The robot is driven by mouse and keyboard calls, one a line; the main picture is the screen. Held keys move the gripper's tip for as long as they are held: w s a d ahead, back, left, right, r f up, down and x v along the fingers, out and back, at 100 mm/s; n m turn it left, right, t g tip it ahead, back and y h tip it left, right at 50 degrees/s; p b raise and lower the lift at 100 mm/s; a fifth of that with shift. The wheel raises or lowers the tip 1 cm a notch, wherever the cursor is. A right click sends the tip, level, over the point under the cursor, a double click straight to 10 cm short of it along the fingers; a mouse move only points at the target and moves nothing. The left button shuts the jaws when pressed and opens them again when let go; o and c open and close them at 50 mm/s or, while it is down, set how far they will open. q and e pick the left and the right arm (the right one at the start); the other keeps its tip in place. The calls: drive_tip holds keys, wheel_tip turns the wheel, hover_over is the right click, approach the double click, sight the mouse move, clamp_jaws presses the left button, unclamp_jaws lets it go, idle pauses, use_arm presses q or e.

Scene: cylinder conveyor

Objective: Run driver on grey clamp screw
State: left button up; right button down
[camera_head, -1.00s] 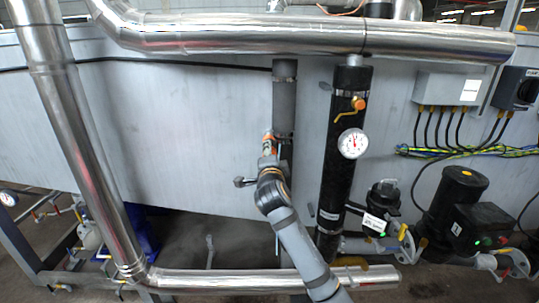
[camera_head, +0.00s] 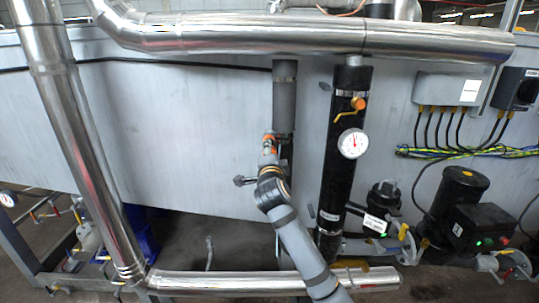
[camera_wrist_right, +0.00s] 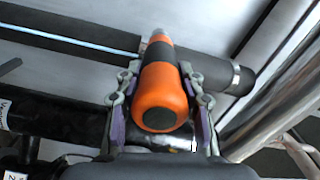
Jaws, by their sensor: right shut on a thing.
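My right gripper (camera_head: 270,150) is shut on an orange and black driver (camera_wrist_right: 165,88), its fingers on both sides of the handle in the right wrist view (camera_wrist_right: 160,105). The driver points away from the wrist camera towards the grey pipe (camera_head: 284,105). Its orange handle also shows in the head view (camera_head: 268,138), just left of that pipe. The pipe runs across the top of the wrist view, with a thin metal band (camera_wrist_right: 236,76) near its right end. My left gripper is out of view.
A shiny pipe (camera_head: 230,37) crosses above and another (camera_head: 250,281) runs below. The grey panel (camera_head: 170,130) to the left is clear.

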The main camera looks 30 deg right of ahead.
drive_tip(key=shift+r, duration=0.2)
idle(0.4)
drive_tip(key=shift+s+a+f+b, duration=0.15)
drive_tip(key=shift+s+a+b, duration=0.15)
drive_tip(key=shift+s, duration=0.1)
drive_tip(key=shift+v, duration=1.2)
